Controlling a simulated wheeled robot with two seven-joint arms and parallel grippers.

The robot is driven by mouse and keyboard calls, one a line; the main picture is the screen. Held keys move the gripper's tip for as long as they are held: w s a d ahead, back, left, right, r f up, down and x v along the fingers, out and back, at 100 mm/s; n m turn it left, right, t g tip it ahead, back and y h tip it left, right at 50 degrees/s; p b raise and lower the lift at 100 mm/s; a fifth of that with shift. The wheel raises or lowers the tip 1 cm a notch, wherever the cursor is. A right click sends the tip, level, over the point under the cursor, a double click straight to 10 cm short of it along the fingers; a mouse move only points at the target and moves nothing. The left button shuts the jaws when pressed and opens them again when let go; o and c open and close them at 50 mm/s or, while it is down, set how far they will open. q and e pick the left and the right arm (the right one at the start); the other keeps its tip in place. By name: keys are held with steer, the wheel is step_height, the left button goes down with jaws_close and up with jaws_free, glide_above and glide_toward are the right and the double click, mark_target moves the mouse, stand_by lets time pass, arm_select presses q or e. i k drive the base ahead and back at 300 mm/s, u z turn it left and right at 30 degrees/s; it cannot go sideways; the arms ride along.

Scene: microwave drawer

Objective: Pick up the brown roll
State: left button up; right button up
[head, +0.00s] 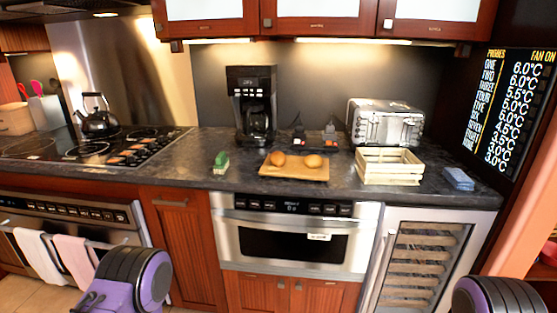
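Two small brown rolls rest on a tan wooden board (294,174) on the dark counter, in the middle of the head view. One roll (278,158) is on the left side of the board, and the other roll (313,161) is to its right. They look alike, and I cannot tell which one the task names. Only purple and black parts of my arms show at the bottom left and bottom right corners. Neither gripper is in view, and nothing of mine touches the rolls.
A coffee maker (252,105) stands behind the board. A slatted wooden crate (389,167) and a toaster (385,124) are to the right. The microwave drawer (293,235) below is shut.

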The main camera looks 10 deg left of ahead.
mark_target(277, 159)
steer(key=z, duration=0.35)
steer(key=i, duration=0.9)
steer(key=u, duration=0.1)
